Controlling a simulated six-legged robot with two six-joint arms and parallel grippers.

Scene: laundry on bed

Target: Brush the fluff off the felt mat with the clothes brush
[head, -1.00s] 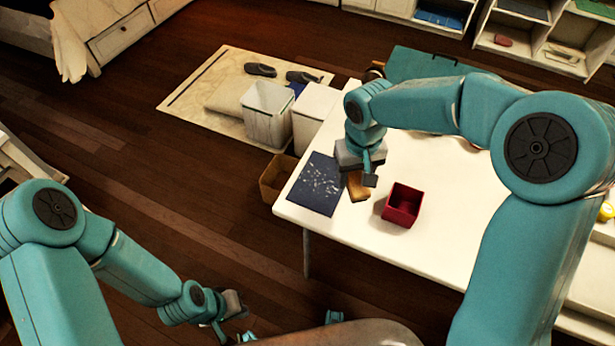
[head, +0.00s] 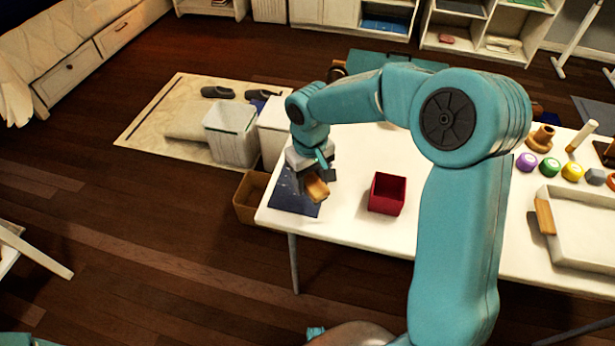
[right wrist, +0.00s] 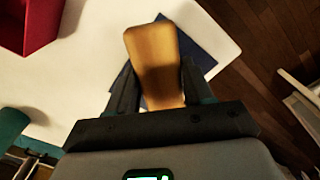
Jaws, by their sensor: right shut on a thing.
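My right gripper (head: 318,174) is shut on the clothes brush (head: 317,188), a tan wooden piece. The brush sticks out between the fingers in the right wrist view (right wrist: 155,55). The dark blue felt mat (head: 288,203) lies at the left end of the white table, and the gripper and brush are over its right part. Pale specks of fluff show faintly on the mat; much of it is hidden by the gripper. I cannot tell whether the brush touches the mat. The mat also shows behind the brush in the right wrist view (right wrist: 197,52). My left gripper is out of view.
A red open box (head: 387,194) stands on the white table (head: 345,226), right of the mat. A cardboard box (head: 250,198) and a pale bin (head: 232,133) stand on the floor to the left. A white tray (head: 585,236) and coloured round items are farther right.

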